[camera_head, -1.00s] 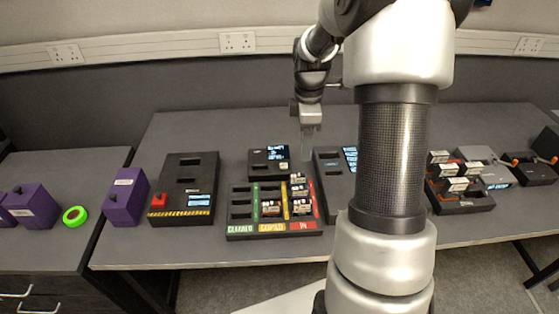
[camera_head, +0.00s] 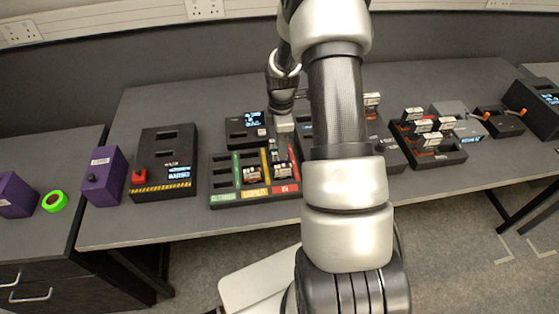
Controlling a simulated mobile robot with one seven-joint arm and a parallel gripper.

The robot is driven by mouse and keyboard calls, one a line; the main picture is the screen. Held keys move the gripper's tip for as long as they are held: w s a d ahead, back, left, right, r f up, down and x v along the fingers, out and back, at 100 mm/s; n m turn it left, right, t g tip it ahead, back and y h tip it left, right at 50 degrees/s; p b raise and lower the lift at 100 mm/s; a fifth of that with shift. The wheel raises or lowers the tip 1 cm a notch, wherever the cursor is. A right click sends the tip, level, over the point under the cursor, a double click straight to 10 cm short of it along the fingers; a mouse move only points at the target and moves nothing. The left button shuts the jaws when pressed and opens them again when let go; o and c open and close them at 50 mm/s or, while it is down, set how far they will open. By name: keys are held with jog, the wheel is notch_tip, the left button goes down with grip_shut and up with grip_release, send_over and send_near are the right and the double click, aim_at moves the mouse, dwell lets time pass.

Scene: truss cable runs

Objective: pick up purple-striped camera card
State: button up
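My gripper (camera_head: 284,142) points down over the red "IN" column of the black sorting tray (camera_head: 226,201). Its fingertips are small and partly lost against the cards, so I cannot tell whether they are open or hold anything. A card (camera_head: 283,169) sits in the red column just below the gripper. Another card (camera_head: 252,174) sits in the yellow "COPIED" column. The green "CLEARED" column shows empty slots. No purple stripe can be made out on any card at this size. The gripper hides the upper part of the red column.
A black box with a lit screen (camera_head: 238,132) stands behind the tray. A black box with a red button (camera_head: 164,150) and a purple block (camera_head: 103,178) stand left. A rack of several cards (camera_head: 446,155) is right. My arm hides the table's middle.

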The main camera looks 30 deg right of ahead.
aim_at(279, 161)
jog(key=f, duration=0.4)
jog(key=shift+w+a, duration=0.15)
jog(key=shift+a, duration=0.05)
grip_shut()
